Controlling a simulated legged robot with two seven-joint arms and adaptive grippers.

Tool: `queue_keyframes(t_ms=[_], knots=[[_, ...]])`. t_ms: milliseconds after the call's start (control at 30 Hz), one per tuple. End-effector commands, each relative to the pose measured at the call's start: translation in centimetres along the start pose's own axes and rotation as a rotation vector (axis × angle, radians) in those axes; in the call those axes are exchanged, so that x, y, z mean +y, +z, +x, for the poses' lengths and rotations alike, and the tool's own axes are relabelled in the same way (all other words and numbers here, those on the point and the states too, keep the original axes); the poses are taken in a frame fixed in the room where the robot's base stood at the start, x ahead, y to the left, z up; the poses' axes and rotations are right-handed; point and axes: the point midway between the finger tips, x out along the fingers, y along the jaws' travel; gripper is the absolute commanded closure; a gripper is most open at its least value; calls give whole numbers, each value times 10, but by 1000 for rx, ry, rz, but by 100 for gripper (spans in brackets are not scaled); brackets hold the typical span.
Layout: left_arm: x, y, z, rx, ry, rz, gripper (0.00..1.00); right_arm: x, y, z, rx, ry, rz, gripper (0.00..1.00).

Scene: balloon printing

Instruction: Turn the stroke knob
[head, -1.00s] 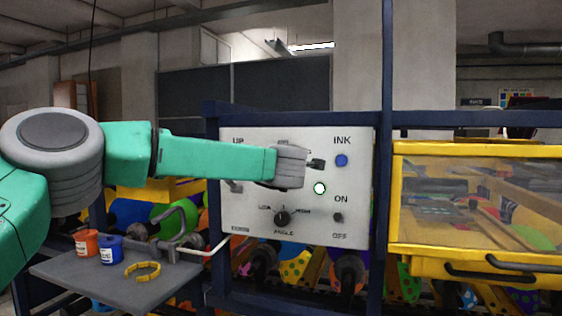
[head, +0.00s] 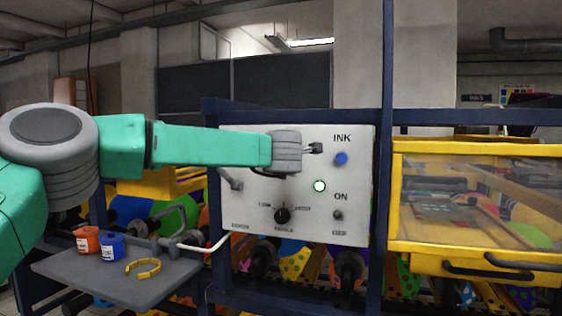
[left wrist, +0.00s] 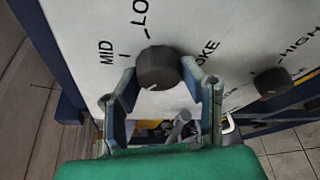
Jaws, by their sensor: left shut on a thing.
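The white control panel (head: 355,215) faces me. In the left wrist view the black stroke knob (left wrist: 157,68) sits between the two fingers of my left gripper (left wrist: 168,82), beside printed letters reading "OKE", "MID" and "LO". The gripper is shut on this knob. In the head view my left gripper (head: 313,148) is at the panel's upper middle, and its wrist hides the stroke knob. My right gripper is in neither view.
The angle knob (head: 282,215) is below the gripper. The blue INK button (head: 341,159), a lit green button (head: 319,186) and the ON/OFF switch (head: 338,215) are to the right. A grey shelf (head: 110,277) holds orange and blue pots and a yellow ring.

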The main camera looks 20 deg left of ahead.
Motion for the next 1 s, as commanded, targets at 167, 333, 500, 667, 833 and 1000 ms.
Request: queue_keyframes(t_ms=[167,333,500,667,833,1000], knots=[[-9,-3,1,6,-13,3,44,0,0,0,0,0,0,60],[-5,-2,0,4,-8,2,44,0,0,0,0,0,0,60],[-2,-1,-4,2,-4,1,44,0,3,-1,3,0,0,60],[-2,-1,-24,1,-5,2,44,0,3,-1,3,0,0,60],[-3,-1,-61,0,-6,4,44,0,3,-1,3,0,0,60],[-5,-1,-93,2,-8,3,44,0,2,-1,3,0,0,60]])
